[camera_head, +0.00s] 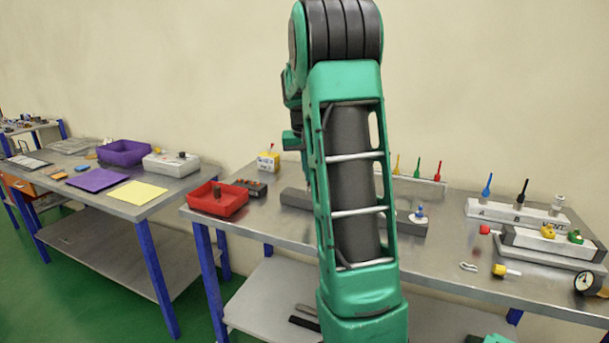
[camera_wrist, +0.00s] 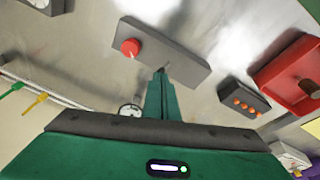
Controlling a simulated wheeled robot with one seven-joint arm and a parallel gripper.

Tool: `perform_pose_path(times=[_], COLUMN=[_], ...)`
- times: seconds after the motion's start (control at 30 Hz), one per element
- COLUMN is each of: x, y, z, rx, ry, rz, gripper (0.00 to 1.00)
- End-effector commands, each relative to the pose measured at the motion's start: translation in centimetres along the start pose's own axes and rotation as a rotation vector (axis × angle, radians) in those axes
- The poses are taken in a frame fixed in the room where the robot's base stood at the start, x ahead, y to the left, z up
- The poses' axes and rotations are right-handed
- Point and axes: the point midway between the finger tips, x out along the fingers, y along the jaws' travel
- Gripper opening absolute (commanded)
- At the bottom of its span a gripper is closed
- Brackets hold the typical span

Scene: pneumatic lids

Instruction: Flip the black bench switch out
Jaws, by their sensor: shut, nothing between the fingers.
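A black-handled lever (camera_head: 521,192) stands between a blue one and a white-topped part on a white block (camera_head: 500,212) at the right of the bench. I cannot tell if it is the bench switch. A long grey block (camera_head: 297,198) lies mid-bench, partly hidden by my arm; it also shows in the wrist view (camera_wrist: 185,60) with a red knob (camera_wrist: 130,47). My gripper (camera_wrist: 161,72) is shut and empty, its tips over the near edge of the grey block in the wrist view; contact is unclear. A small dark bit at the tips is too small to identify. My arm hides my gripper in the head view.
A red tray (camera_head: 217,208) and a dark box with orange buttons (camera_wrist: 245,103) are beside the grey block. Coloured levers (camera_head: 418,167) stand along the back. A grey block with yellow and green knobs (camera_head: 530,241) and a gauge (camera_head: 585,282) are at the right.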

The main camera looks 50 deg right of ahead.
Motion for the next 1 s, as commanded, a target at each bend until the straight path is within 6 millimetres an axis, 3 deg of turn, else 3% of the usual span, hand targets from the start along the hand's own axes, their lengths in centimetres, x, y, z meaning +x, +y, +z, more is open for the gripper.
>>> perform_pose_path(times=[0.47,1.0], x=[-0.1,-1.6], y=[0.0,0.1], z=[0.0,-0.4], rx=[0.0,0.0], ry=[0.001,0.001], rz=[0.0,0.0], gripper=[0.0,0.0])
